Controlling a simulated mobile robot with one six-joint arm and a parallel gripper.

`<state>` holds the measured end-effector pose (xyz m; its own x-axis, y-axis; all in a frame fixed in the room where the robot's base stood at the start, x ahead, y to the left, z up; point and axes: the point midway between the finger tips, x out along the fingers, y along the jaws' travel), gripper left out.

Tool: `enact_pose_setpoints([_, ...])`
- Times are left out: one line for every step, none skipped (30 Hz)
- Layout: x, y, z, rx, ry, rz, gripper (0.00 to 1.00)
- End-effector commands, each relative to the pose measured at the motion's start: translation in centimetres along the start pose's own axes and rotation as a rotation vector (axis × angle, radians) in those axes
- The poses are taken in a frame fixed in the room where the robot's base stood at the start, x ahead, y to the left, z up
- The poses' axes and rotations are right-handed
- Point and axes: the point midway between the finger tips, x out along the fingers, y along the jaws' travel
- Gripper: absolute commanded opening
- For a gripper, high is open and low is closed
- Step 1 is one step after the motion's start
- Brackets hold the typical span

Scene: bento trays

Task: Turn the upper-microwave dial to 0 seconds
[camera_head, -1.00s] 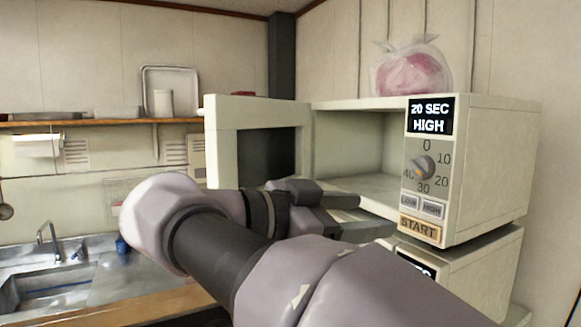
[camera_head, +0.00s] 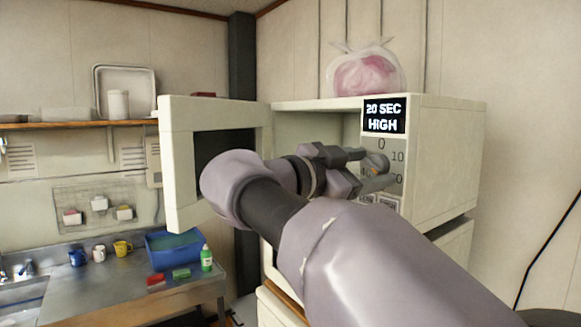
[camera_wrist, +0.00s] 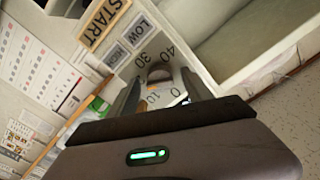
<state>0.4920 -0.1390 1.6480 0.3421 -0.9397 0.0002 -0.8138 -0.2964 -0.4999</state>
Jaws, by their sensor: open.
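The upper microwave (camera_head: 430,165) is cream, with its door (camera_head: 180,165) swung open to the left. Its display (camera_head: 384,116) reads 20 SEC HIGH. The round grey dial (camera_head: 378,160) sits below the display, partly hidden by my fingers. My gripper (camera_head: 374,167) is open at the dial, one finger on either side of it. In the wrist view the dial (camera_wrist: 160,75) shows between the two fingertips (camera_wrist: 160,90). I cannot tell whether the fingers touch it. The START button (camera_wrist: 104,22) shows in the wrist view.
A pink bag (camera_head: 366,73) lies on top of the microwave. A second appliance (camera_head: 455,245) stands beneath it. At left, a counter (camera_head: 110,290) holds cups, a blue tub (camera_head: 175,250) and a green bottle (camera_head: 206,258). The open door stands beside my arm.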

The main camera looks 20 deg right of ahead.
Motion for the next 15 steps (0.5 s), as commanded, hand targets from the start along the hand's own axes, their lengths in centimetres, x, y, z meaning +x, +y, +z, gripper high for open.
enact_pose_setpoints([0.13,0.01,-0.01,0.0,0.0,0.001,0.58])
enact_pose_setpoints([0.17,0.02,-0.01,0.0,0.0,0.001,0.58])
enact_pose_setpoints([0.19,0.01,-0.01,0.0,0.0,0.001,0.58])
enact_pose_setpoints([0.18,0.01,0.0,0.0,0.0,0.0,0.58])
enact_pose_setpoints([0.18,0.01,0.0,0.0,0.0,0.0,0.58])
enact_pose_setpoints([0.17,0.01,0.0,0.0,0.0,0.0,0.58])
enact_pose_setpoints([0.16,0.01,0.0,0.0,0.0,0.0,0.58])
enact_pose_setpoints([0.16,0.01,0.0,0.0,0.0,0.0,0.56])
enact_pose_setpoints([0.15,0.01,0.0,0.0,0.0,0.0,0.48])
enact_pose_setpoints([0.15,0.01,0.0,0.0,0.0,0.0,0.43])
enact_pose_setpoints([0.15,0.01,0.0,0.0,0.0,0.001,0.37])
enact_pose_setpoints([0.15,0.01,0.0,0.0,0.0,0.001,0.29])
enact_pose_setpoints([0.15,0.01,0.0,0.0,0.0,0.001,0.23])
enact_pose_setpoints([0.14,0.01,0.0,0.0,0.0,0.001,0.17])
enact_pose_setpoints([0.14,0.01,0.0,0.0,0.0,0.001,0.09])
